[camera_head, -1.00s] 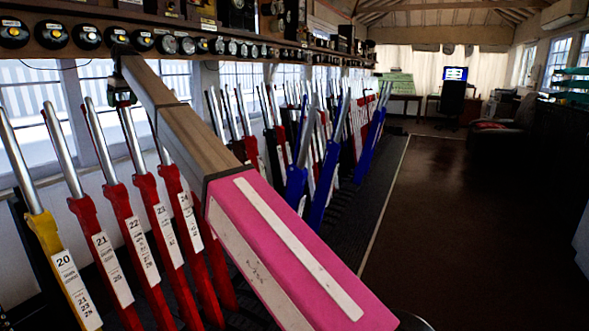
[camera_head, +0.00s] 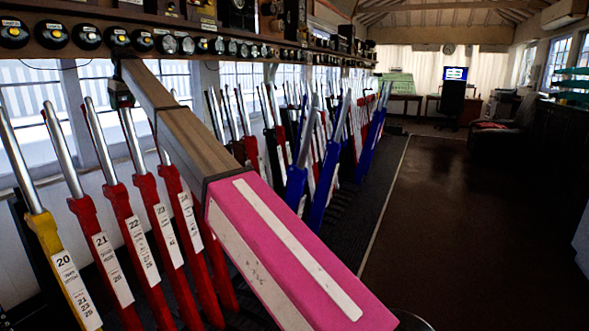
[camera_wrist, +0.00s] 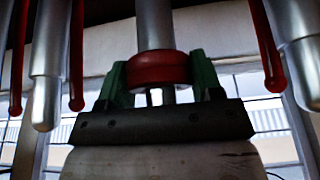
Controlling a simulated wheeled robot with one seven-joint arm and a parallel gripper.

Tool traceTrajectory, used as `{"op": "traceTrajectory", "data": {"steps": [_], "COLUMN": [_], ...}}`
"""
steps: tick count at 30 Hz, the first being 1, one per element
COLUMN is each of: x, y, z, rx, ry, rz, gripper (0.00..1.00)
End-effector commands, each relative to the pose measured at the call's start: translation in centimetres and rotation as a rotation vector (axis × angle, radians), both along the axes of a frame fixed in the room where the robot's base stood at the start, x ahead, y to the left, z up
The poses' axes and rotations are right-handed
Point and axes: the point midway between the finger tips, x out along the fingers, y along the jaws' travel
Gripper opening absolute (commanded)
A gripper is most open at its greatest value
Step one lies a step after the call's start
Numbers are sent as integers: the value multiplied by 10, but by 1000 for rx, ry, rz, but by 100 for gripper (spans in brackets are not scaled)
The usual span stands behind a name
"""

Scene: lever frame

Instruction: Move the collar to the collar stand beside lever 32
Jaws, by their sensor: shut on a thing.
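The red collar (camera_wrist: 157,68) shows in the wrist view as a thick ring around a silver lever handle (camera_wrist: 154,25), near one end of the handle. My gripper (camera_wrist: 158,85) has its two green fingers shut on the collar, one on each side. In the head view my gripper (camera_head: 120,96) is small and dark at the upper left, by the top of the lever handle (camera_head: 131,135) that seems to belong to lever 23. The collar cannot be made out there. I cannot pick out lever 32 or its collar stand among the farther levers.
Numbered levers stand in a row, with yellow lever 20 (camera_head: 62,262) nearest and blue levers (camera_head: 296,190) farther along. Other handles (camera_wrist: 46,90) flank my gripper closely. A shelf of instruments (camera_head: 185,42) runs above. Dark open floor (camera_head: 450,230) lies to the right.

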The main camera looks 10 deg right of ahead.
Motion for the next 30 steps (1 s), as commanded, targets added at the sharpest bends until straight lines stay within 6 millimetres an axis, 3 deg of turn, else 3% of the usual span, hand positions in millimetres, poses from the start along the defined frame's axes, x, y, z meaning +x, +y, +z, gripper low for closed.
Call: {"op": "traceTrajectory", "data": {"steps": [8, 30], "x": [1, 8], "y": [1, 9], "z": [8, 57], "rx": [1, 1], "ry": [-1, -1], "rz": [0, 0], "gripper": [39, 39]}}
